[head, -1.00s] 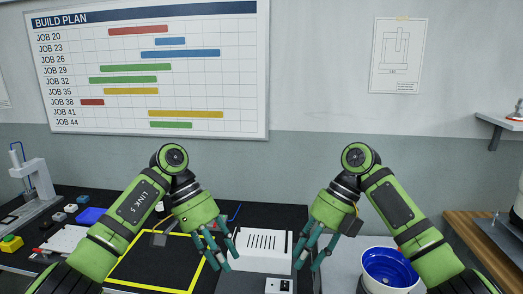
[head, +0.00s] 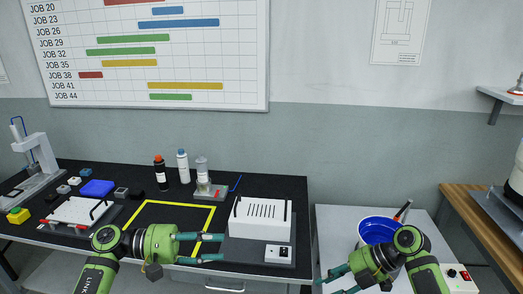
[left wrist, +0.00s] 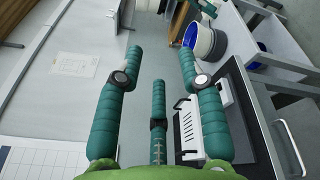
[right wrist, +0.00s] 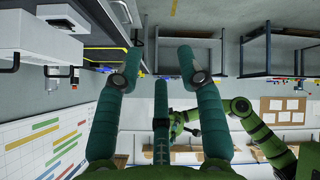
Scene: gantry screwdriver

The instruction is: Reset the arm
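My left gripper (head: 212,248) is level in front of the dark bench and points right, towards the white slotted box. Its fingers are spread with nothing between them in the left wrist view (left wrist: 160,60). My right gripper (head: 332,281) is low at the front of the light table and points left. Its fingers are spread and empty in the right wrist view (right wrist: 160,60). A grey gantry stand (head: 38,158) with a blue cable stands at the far left of the bench, clear of both grippers.
The white slotted box (head: 260,222) sits on the bench's right end. A yellow-edged square (head: 180,205) is mostly bare. A blue-lined bowl (head: 376,228) stands on the light table (head: 335,225).

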